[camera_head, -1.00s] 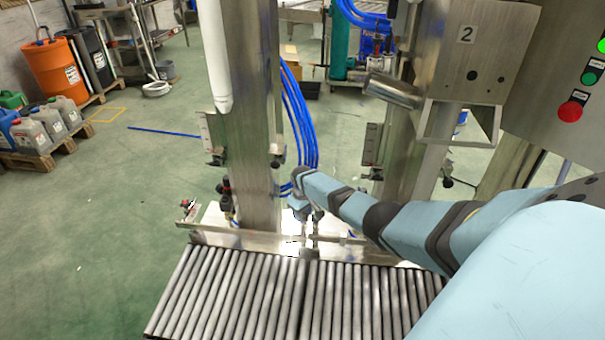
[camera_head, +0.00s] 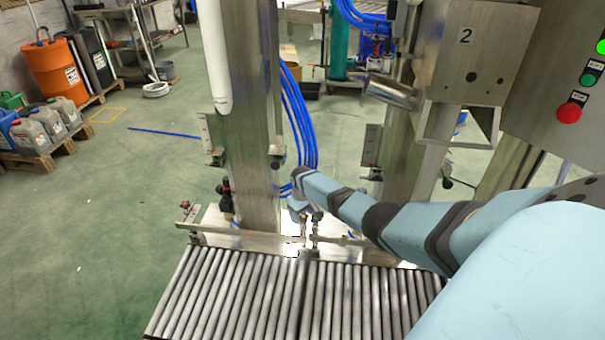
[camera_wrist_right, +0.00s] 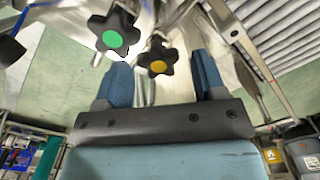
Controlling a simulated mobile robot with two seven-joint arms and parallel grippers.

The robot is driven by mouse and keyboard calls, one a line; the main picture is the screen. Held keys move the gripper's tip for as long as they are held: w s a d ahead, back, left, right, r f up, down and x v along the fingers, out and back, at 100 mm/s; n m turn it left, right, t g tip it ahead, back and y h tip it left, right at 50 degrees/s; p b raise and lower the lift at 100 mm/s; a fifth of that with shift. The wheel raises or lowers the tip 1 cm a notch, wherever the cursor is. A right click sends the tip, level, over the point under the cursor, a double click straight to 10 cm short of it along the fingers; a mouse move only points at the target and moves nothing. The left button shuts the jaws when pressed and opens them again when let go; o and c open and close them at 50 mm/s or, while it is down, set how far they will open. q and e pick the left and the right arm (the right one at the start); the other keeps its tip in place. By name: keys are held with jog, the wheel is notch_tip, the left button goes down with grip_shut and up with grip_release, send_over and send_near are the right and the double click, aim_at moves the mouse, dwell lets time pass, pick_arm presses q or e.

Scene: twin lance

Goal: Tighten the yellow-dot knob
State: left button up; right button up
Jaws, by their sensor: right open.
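The yellow-dot knob (camera_wrist_right: 158,58) is a black lobed knob with a yellow-orange centre. In the right wrist view it sits between the two blue fingers of my right gripper (camera_wrist_right: 163,62), a little nearer the left finger. The fingers are apart, with a visible gap on both sides of the knob; I cannot tell how deep it lies between them. In the head view my right gripper (camera_head: 303,218) points down at the metal frame behind the rollers, small and partly hidden by its own wrist. I cannot make out the knob there. My left gripper is not in view.
A black knob with a green dot (camera_wrist_right: 113,38) stands close to the left finger. The roller conveyor (camera_head: 300,295) runs in front of the steel column (camera_head: 247,130). Blue hoses (camera_head: 300,125) hang just behind my right wrist. A steel box marked 2 (camera_head: 475,50) stands at right.

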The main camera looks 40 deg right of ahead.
aim_at(303, 216)
notch_tip(303, 216, up, 7)
jog(key=p, duration=0.3)
jog(key=shift+f, duration=0.15)
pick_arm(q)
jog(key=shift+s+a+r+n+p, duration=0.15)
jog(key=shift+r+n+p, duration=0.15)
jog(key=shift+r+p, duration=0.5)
pick_arm(e)
notch_tip(303, 216, up, 7)
